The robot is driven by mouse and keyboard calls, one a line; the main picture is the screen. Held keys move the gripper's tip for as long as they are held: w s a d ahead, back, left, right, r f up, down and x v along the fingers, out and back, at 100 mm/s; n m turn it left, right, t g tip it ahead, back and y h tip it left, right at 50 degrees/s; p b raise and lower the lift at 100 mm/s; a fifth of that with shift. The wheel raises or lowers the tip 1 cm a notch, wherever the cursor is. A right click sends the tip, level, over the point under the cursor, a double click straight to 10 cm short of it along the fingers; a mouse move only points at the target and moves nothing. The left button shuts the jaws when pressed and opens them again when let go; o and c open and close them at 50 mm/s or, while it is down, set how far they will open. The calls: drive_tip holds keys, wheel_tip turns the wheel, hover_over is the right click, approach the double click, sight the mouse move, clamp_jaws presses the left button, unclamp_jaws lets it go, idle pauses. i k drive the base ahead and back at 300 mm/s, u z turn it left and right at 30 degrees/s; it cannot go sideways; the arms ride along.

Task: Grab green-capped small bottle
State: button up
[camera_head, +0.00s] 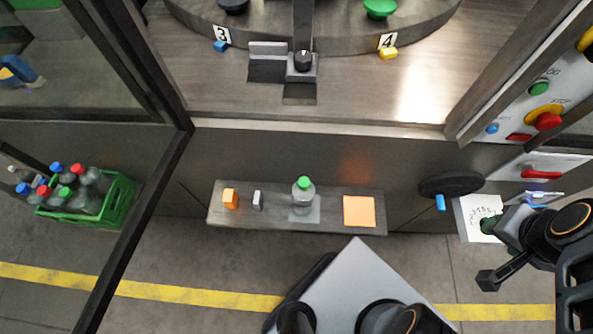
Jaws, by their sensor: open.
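A small clear grey bottle with a green cap (303,197) stands upright on a light square patch on the narrow shelf (275,217), just right of the shelf's middle. My gripper (497,250) is at the right side of the view, well to the right of the shelf and apart from the bottle. Its jaws are open, and I see nothing held between them. Other bottles, with red, blue and green caps, stand in a green crate (122,198) at the far left, seen behind a dark frame post.
The shelf also holds an orange block (230,198), a small grey piece (258,200) and an orange square (359,211). A round turntable (330,38) is above.

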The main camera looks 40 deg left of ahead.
sight(303, 190)
drive_tip(key=z, duration=0.05)
drive_tip(key=k, duration=0.35)
drive_tip(key=u, duration=0.9)
drive_tip(key=i, duration=0.25)
drive_tip(key=u, duration=3.1)
drive_tip(key=k, duration=0.7)
drive_tip(key=z, duration=0.05)
